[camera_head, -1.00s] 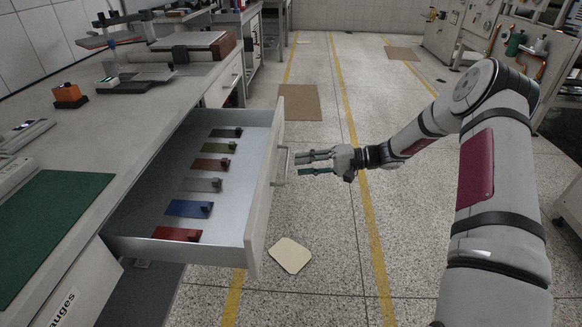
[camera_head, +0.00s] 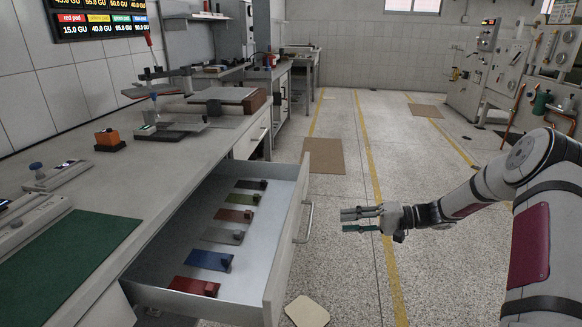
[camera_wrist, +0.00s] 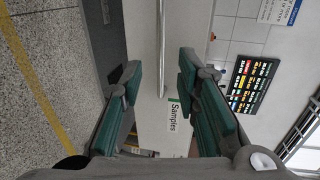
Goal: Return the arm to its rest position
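My gripper (camera_head: 362,220) is in the head view, held out in the air to the right of the open drawer's front. Its fingers are parted with nothing between them. In the wrist view my gripper (camera_wrist: 158,85) also shows spread green finger pads and an empty gap. The arm reaches in from the right edge, bent at the elbow. The drawer handle (camera_head: 305,222) is to the left of the fingertips, and they appear apart. The wrist view shows the drawer front's "Samples" label (camera_wrist: 174,118) beyond the fingers.
The open drawer (camera_head: 285,255) juts from the workbench (camera_head: 110,175) and holds several coloured pads with small knobs. A pale sheet (camera_head: 307,311) lies on the floor beside it. A brown mat (camera_head: 324,156) lies farther back. The floor behind my gripper looks clear.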

